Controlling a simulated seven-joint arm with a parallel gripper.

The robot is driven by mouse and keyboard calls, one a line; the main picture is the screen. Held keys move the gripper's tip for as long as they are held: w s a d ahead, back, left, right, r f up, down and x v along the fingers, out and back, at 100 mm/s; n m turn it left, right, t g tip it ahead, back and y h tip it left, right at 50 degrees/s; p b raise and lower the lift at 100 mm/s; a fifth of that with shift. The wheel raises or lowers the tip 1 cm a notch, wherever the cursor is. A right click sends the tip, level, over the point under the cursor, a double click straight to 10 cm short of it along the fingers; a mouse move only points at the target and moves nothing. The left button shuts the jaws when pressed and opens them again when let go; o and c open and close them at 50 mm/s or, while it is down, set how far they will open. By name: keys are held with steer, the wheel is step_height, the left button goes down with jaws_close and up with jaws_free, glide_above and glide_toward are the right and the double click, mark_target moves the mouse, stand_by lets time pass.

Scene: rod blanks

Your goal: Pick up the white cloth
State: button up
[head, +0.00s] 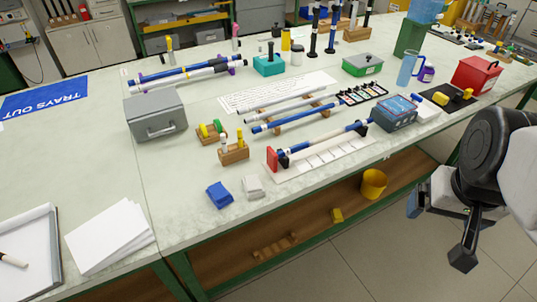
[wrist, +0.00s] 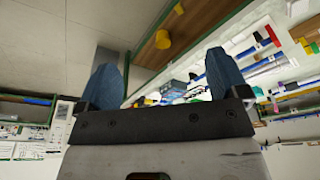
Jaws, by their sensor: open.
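The white cloth (head: 253,187) is a small folded pad lying flat near the front edge of the pale worktop. A folded blue cloth (head: 219,195) lies just to its left, with a small gap between them. My gripper (head: 439,228) hangs off the front of the bench at the right, well away from the white cloth. It is open and empty; its two blue-padded fingers show spread apart in the wrist view (wrist: 164,78). I cannot make out the white cloth for certain in the wrist view.
Behind the white cloth, a blue-and-white rod with a red end (head: 272,158) lies along a white marked strip (head: 335,160). Wooden blocks (head: 233,152) stand behind the cloths. A yellow bin (head: 373,183) is on the lower shelf.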

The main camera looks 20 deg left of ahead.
steer(key=shift+w, duration=0.1)
steer(key=w+a+f+n, duration=0.2)
steer(key=w+a, duration=0.6)
steer(key=w, duration=0.2)
steer(key=n+g, duration=0.3)
steer(key=n, duration=0.2)
glide_above(254, 182)
step_height(254, 182, down, 21)
steer(key=shift+d+r, duration=0.1)
steer(key=shift+d, duration=0.05)
steer(key=shift+f, duration=1.45)
